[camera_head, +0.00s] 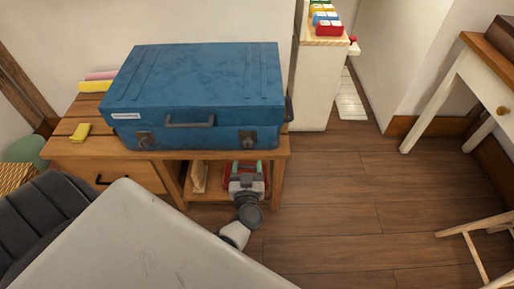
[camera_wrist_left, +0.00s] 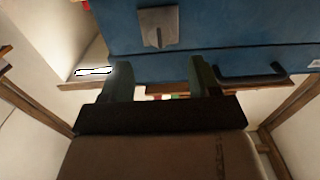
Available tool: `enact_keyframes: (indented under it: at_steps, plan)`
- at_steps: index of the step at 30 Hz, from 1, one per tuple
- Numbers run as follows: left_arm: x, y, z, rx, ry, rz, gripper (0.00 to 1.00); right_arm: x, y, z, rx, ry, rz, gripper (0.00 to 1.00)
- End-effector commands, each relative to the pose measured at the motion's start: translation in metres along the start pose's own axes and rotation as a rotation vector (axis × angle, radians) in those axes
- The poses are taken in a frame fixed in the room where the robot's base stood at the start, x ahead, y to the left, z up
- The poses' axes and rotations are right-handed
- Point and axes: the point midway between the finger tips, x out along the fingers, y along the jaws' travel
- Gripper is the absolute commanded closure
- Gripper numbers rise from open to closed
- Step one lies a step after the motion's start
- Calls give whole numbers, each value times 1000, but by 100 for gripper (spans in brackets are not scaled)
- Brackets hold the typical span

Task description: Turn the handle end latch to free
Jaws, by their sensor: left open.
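A blue suitcase (camera_head: 195,85) lies closed on a wooden bench. Its dark handle (camera_head: 190,122) is on the front face, with one metal latch (camera_head: 145,140) left of it and another latch (camera_head: 247,138) right of it. My left gripper (camera_head: 247,168) is open and empty, low in front of the bench below the right latch. In the left wrist view, the gripper (camera_wrist_left: 160,78) has its fingers apart, with a latch plate (camera_wrist_left: 158,27) beyond them and the handle (camera_wrist_left: 250,73) to the right. The gripper appears apart from the latch. My right gripper is not seen.
The wooden bench (camera_head: 110,172) has an open shelf holding a small wooden item and a red item behind my gripper. A yellow block (camera_head: 80,132) lies left of the suitcase. A white cabinet (camera_head: 320,85) stands behind right.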

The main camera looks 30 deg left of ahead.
Motion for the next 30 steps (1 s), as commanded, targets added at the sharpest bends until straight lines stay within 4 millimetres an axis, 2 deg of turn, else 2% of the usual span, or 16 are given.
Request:
enact_keyframes:
  at_steps: [9, 13, 18, 27, 30]
  plan:
    - [62, 1, 1, 1, 4, 3, 38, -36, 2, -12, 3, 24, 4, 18]
    - [79, 1, 1, 1, 2, 3, 38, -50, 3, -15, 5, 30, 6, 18]
    - [90, 1, 0, 1, 1, 4, 38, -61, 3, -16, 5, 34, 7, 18]
    - [92, 1, 0, 0, 0, 4, 38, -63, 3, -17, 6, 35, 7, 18]
    - [92, 1, 0, 0, 0, 4, 52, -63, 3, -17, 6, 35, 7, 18]
